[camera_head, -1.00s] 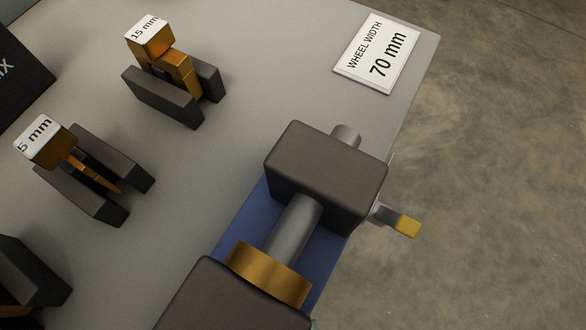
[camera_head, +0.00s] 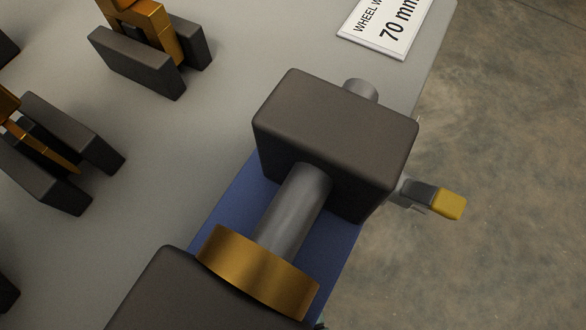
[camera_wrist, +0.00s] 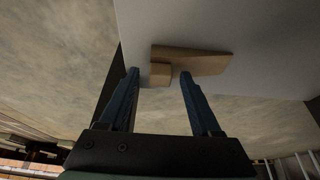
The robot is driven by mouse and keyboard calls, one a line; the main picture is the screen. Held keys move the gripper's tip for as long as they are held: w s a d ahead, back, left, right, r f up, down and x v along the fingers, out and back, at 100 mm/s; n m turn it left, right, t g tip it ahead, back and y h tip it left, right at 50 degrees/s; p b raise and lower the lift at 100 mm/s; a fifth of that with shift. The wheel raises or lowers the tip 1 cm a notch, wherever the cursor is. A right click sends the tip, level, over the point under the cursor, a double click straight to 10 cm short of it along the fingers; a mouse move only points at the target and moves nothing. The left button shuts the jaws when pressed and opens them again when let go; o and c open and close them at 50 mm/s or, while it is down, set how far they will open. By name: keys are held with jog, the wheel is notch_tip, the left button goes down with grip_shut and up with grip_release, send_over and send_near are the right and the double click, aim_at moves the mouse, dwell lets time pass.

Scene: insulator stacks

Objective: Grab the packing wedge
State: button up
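The packing wedge shows in the wrist view as a tan, wood-coloured wedge (camera_wrist: 205,62) against a pale grey surface. It has a small block-shaped tab (camera_wrist: 160,74) on its near left side. My gripper (camera_wrist: 159,77) is open, its two dark blue-grey fingers pointing at the wedge. In the picture the tab lies between the fingertips, with a gap on both sides. I cannot tell whether the fingertips are level with the tab in depth. I make out neither the wedge nor the gripper clearly in the head view.
A shaft (camera_head: 295,205) with a brass ring (camera_head: 258,272) passes through a dark block (camera_head: 335,140) above a blue base (camera_head: 327,245). A yellow-tipped grey piece (camera_head: 450,204) sticks out past the table edge.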

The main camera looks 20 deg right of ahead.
grip_shut()
